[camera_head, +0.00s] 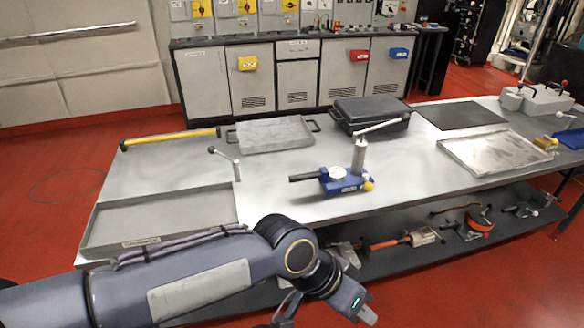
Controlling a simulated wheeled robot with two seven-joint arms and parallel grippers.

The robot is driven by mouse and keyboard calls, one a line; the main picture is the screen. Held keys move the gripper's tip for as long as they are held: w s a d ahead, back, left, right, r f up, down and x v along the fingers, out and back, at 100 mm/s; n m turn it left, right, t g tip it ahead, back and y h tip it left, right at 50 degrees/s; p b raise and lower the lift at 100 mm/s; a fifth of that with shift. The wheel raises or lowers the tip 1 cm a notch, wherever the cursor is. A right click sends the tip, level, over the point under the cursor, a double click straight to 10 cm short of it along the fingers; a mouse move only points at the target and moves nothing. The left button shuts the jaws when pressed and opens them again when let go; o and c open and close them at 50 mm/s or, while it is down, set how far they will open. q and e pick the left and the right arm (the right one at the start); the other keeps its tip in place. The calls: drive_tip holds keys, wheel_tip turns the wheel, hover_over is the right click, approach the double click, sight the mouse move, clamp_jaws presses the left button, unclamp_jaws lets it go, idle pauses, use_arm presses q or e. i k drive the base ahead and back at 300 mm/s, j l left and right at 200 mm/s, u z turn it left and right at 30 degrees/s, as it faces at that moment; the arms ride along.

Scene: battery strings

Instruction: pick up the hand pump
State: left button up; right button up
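The hand pump (345,181) stands upright on the metal table, right of centre in the head view. It has a blue base, a round gauge, a silver cylinder with a long lever angled up to the right, a black handle to the left and a yellow knob. My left gripper (366,315) is low in the view, in front of the table's near edge and apart from the pump. Its fingers are small and partly cut off, so I cannot tell whether they are open. My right gripper is not in view.
A shallow tray (160,242) lies front left, with a small T-handled tool (237,170) beside it. A yellow bar (170,139), a grey tray (273,152) and a black case (371,128) lie behind. A metal tray (470,171) is at right. Tools lie on the lower shelf.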

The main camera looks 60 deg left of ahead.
sight(335, 180)
drive_tip(key=u, duration=1.65)
drive_tip(key=i+l+u, duration=0.1)
drive_tip(key=u, duration=0.3)
drive_tip(key=l+u, duration=0.2)
drive_tip(key=u, duration=0.25)
drive_tip(key=l+u, duration=0.2)
drive_tip(key=u, duration=0.2)
drive_tip(key=i+l+u, duration=0.25)
drive_tip(key=l, duration=0.6)
drive_tip(key=l+u, duration=0.25)
drive_tip(key=l, duration=0.55)
drive_tip(key=i+l, duration=0.15)
drive_tip(key=l, duration=0.25)
